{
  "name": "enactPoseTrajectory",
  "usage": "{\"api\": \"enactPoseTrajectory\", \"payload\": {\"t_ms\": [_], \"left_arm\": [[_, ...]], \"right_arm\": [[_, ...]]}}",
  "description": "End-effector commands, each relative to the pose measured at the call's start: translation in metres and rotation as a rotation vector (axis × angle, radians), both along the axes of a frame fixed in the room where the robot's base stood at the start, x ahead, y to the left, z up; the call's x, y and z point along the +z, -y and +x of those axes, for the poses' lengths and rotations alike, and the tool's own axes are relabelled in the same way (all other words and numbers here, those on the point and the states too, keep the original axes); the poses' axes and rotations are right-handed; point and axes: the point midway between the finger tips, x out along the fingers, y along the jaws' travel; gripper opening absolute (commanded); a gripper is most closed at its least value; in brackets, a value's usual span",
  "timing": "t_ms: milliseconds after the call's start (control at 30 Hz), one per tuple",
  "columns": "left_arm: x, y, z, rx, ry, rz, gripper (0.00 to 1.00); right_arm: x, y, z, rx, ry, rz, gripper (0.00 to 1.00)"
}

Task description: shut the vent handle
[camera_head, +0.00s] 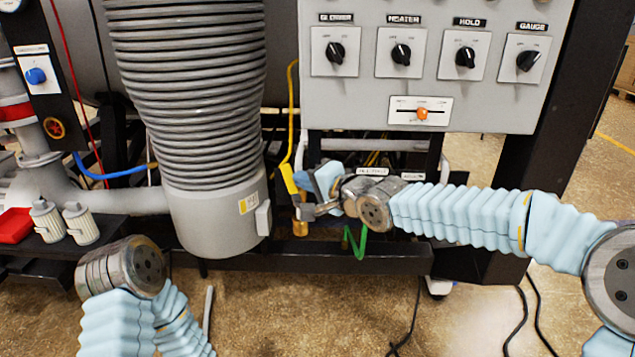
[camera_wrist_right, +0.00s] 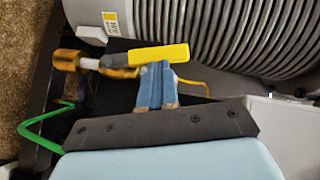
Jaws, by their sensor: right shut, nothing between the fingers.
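The yellow vent handle (camera_head: 288,179) is beside the grey ribbed column's base in the head view, slanting steeply. In the right wrist view the yellow handle (camera_wrist_right: 160,56) lies nearly level across the picture, with a brass fitting (camera_wrist_right: 67,60) to its left. My right gripper (camera_head: 304,181) is shut and empty, just right of the handle. In the right wrist view its blue fingertips (camera_wrist_right: 155,68) reach the handle's lower edge; I cannot tell if they touch. My left arm shows at lower left, but its gripper is out of view.
The ribbed column (camera_head: 187,90) stands left of the handle. A control panel (camera_head: 430,80) with knobs hangs above my right forearm. A dark frame rail (camera_head: 380,262) runs below.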

Motion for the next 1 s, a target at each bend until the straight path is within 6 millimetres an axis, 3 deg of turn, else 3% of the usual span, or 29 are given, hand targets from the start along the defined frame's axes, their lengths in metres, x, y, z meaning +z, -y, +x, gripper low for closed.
{"api": "enactPoseTrajectory", "payload": {"t_ms": [133, 400, 1000], "left_arm": [[-0.009, -0.002, 0.001, 0.004, 0.001, 0.003, 0.43], [-0.013, -0.005, 0.002, 0.008, 0.002, 0.007, 0.43], [0.001, -0.001, 0.000, 0.001, 0.000, 0.001, 0.43]], "right_arm": [[0.002, -0.019, -0.002, 0.005, 0.006, -0.139, 0.00], [0.003, -0.031, -0.001, 0.002, 0.006, -0.398, 0.00], [-0.014, -0.062, 0.000, 0.000, 0.003, -0.964, 0.00]]}}
